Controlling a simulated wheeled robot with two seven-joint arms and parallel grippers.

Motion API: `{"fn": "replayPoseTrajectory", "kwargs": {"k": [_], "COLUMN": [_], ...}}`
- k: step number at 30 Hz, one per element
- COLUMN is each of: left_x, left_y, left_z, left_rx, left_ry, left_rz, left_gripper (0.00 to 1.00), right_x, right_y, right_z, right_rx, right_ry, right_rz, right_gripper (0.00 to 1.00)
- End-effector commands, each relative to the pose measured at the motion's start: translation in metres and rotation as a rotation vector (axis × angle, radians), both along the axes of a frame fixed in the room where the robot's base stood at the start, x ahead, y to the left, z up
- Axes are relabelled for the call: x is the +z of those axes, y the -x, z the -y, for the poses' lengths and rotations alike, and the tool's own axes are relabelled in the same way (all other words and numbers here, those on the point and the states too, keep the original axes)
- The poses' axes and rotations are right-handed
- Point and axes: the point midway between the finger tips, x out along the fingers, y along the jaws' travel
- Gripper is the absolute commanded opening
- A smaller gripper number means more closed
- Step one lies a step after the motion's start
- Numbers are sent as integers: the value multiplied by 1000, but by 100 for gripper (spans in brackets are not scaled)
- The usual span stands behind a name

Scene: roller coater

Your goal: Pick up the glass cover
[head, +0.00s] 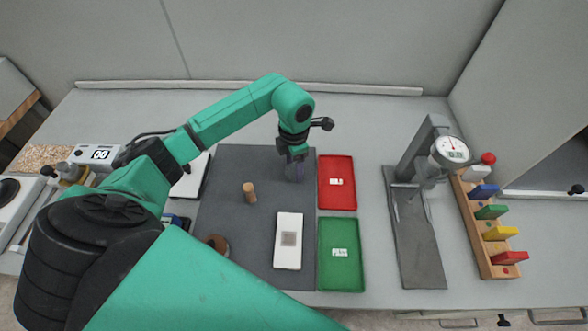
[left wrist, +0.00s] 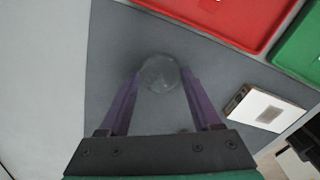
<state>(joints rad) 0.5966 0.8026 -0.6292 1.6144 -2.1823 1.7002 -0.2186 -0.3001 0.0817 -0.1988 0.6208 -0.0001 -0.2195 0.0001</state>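The glass cover (left wrist: 160,73) is a clear round piece on the dark grey mat (head: 225,230), seen in the left wrist view. My left gripper (left wrist: 161,73) points down over it with its two purple fingers apart, one on each side of its rim. I cannot tell whether the fingertips touch the glass. In the head view my left gripper (head: 295,170) is low over the upper right part of the mat, and the glass cover cannot be made out clearly there. My right gripper is not in view.
A red tray (head: 337,198) and a green tray (head: 341,280) lie right of the mat. A white plate (head: 288,255) and a wooden peg (head: 249,192) are on the mat. A dial gauge stand (head: 415,240) and a wooden rack (head: 480,232) stand further right.

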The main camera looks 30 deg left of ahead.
Motion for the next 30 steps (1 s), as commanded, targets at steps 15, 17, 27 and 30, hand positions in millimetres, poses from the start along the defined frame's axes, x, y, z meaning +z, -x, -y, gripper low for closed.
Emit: {"fn": "replayPoseTrajectory", "kwargs": {"k": [15,17,27,30], "left_x": [10,19,145,172], "left_y": [-1,-2,-2,-1], "left_z": [0,-1,-2,-1], "left_rx": [1,1,2,2], "left_ry": [-1,-1,-5,-3], "left_rz": [5,5,9,5], "left_gripper": [10,10,9,9], "right_x": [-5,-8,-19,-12], "right_y": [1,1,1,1], "right_z": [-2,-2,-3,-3], "right_rx": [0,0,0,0], "right_ry": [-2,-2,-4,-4], "right_rz": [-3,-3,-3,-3], "right_gripper": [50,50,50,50]}}
